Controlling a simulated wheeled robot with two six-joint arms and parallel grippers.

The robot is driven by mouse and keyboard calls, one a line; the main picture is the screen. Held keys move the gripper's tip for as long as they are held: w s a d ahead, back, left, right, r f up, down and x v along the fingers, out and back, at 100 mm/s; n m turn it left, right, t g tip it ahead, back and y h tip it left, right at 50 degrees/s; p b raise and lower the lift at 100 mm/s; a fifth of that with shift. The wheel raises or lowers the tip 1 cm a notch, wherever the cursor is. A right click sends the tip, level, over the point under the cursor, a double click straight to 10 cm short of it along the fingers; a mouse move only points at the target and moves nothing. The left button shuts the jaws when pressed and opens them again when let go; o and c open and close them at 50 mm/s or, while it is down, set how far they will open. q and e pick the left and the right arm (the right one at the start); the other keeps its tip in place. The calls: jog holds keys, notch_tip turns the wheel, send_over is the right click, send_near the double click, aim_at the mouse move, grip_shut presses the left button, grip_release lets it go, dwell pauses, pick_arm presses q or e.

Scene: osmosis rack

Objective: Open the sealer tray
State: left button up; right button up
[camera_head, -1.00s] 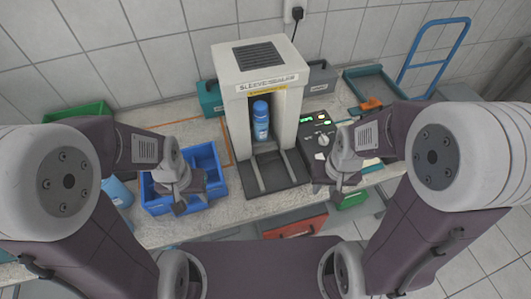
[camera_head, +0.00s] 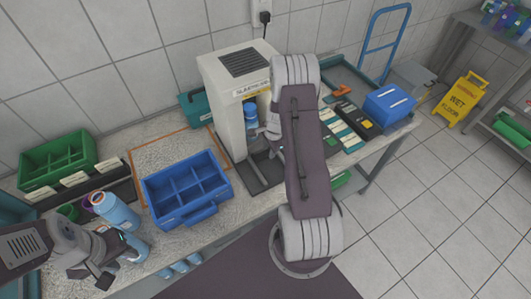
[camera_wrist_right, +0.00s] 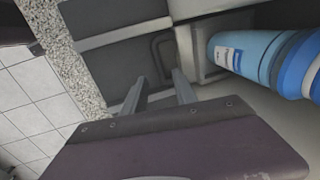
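The white sleeve sealer (camera_head: 226,105) stands at the back of the bench with a blue bottle (camera_head: 250,116) in its opening. The bottle also shows in the right wrist view (camera_wrist_right: 258,58). The sealer's dark tray (camera_head: 246,176) lies at its front foot, and a U-shaped handle (camera_wrist_right: 160,50) shows in the wrist view. My right gripper (camera_wrist_right: 158,78) is open, its two fingers apart and pointing at the handle area. I cannot tell whether they touch it. My left gripper (camera_head: 92,276) is empty and seems open beside the blue bottles at lower left.
A blue divided crate (camera_head: 187,222) stands left of the sealer. A green bin (camera_head: 56,160) and blue bottles (camera_head: 115,212) are further left. A blue box (camera_head: 389,104) and a yellow wet-floor sign (camera_head: 462,100) are at the right.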

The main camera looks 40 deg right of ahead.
aim_at(267, 155)
jog(key=f, duration=0.2)
jog(key=shift+w+a+f, duration=0.25)
jog(key=shift+w+f, duration=0.05)
jog(key=shift+w, duration=0.05)
jog(key=shift+d+f, duration=0.1)
jog(key=shift+f, duration=0.2)
jog(key=shift+d+f, duration=0.15)
jog(key=shift+d, duration=0.15)
jog(key=shift+a, duration=0.2)
grip_shut()
dwell(0.4)
